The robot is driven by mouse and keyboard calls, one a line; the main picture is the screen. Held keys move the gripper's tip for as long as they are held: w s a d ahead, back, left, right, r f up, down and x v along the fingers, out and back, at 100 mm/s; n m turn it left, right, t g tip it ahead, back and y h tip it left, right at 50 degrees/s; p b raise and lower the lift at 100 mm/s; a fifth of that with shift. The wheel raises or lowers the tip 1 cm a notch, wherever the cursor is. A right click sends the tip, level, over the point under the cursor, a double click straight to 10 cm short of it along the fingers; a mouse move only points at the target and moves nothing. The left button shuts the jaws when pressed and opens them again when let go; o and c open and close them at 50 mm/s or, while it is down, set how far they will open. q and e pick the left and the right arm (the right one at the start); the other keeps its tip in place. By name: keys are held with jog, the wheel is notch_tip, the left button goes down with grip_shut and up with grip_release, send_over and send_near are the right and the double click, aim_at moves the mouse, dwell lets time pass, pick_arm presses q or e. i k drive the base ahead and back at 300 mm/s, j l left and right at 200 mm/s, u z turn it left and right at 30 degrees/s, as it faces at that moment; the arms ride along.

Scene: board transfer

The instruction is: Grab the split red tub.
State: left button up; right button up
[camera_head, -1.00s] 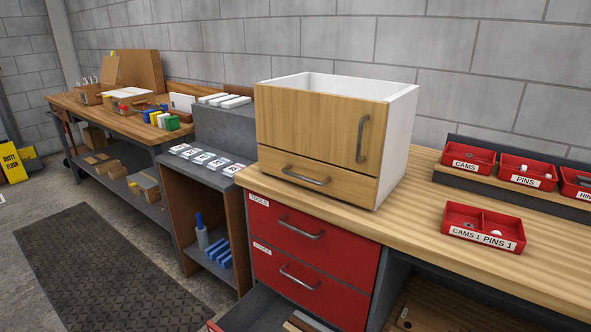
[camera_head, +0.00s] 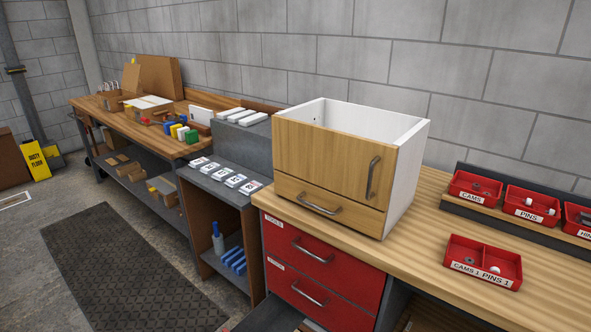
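The split red tub (camera_head: 483,252) sits on the wooden workbench at the right of the head view. A divider parts it into two compartments. Its front labels read "CAMS 1" and "PINS 1". A small grey piece lies in the left compartment and a white piece in the right one. Neither of my grippers shows in the view.
Red bins labelled CAMS (camera_head: 475,187) and PINS (camera_head: 531,203) stand on a raised shelf behind the tub, with another cut off at the right edge. A wooden cabinet (camera_head: 327,158) stands left of the tub. The bench top (camera_head: 432,213) between them is clear.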

aim_at(486, 257)
jog(key=k+l+u, duration=0.1)
jog(key=l+u, duration=0.3)
jog(key=k+l+u, duration=0.1)
jog(key=l+u, duration=0.3)
jog(key=l+z, duration=0.1)
jog(key=z, duration=1.4)
jog(key=k+l, duration=0.05)
